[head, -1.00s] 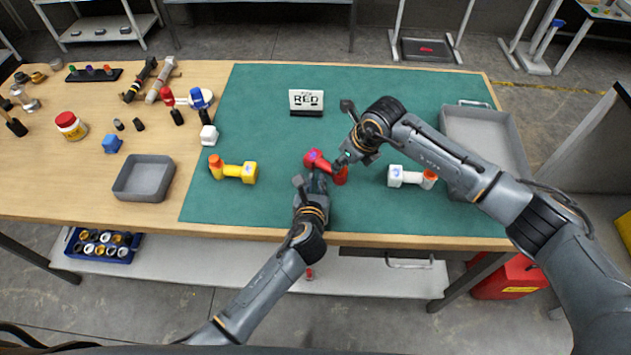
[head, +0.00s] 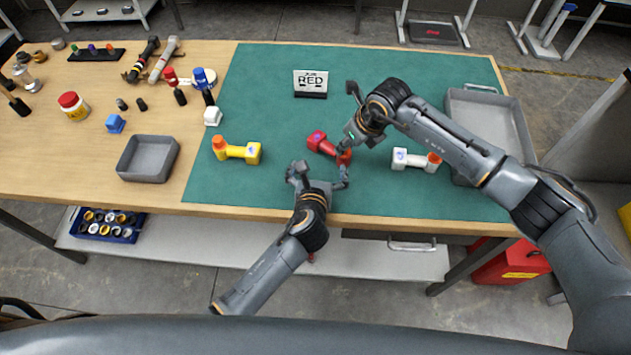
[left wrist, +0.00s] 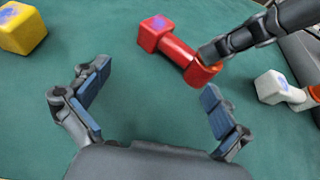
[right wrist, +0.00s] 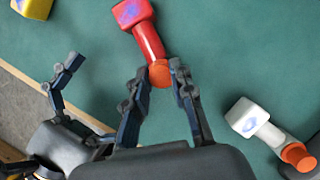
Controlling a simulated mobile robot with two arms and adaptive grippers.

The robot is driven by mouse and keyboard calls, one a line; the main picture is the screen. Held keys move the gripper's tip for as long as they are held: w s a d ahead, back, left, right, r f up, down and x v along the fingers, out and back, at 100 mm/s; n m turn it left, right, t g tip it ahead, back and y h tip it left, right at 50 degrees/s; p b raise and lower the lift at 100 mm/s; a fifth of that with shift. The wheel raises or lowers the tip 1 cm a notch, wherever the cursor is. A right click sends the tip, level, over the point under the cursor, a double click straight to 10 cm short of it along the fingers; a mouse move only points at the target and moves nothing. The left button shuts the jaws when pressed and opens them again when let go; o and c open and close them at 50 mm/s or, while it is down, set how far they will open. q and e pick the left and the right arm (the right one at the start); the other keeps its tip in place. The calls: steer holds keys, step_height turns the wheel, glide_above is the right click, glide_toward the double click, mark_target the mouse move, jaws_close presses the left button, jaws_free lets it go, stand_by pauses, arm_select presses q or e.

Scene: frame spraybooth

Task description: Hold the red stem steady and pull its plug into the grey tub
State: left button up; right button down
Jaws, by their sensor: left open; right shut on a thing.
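The red stem (head: 330,147) lies on the green mat, its square head (left wrist: 155,31) pointing up-left and its orange-red plug (right wrist: 158,74) at the near end. My right gripper (right wrist: 162,75) is shut on the plug end, one finger on each side; its fingers partly cover that end in the head view. My left gripper (head: 319,174) is open and empty, just in front of the stem and apart from it. The left wrist view shows its spread fingers (left wrist: 155,82) with bare mat between them. The small grey tub (head: 147,160) stands empty on the wood at left.
A yellow stem (head: 237,151) lies left of the red one, a white stem (head: 416,159) to the right. A sign reading RED (head: 311,82) stands behind. A larger grey tray (head: 487,103) is at the right. Mat between yellow and red stems is clear.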

mark_target(331, 155)
arm_select(q)
steer(key=v, duration=1)
steer(key=w+d, duration=0.2)
steer(key=shift+w+d+h, duration=0.1)
steer(key=shift+w+h, duration=0.2)
steer(key=shift+w+d+f, duration=0.15)
steer(key=shift+w+d, duration=0.05)
steer(key=shift+w, duration=0.15)
steer(key=x, duration=1.1)
steer(key=shift+w+a+f, duration=0.1)
steer(key=shift+w+f, duration=0.1)
steer(key=shift+f, duration=0.05)
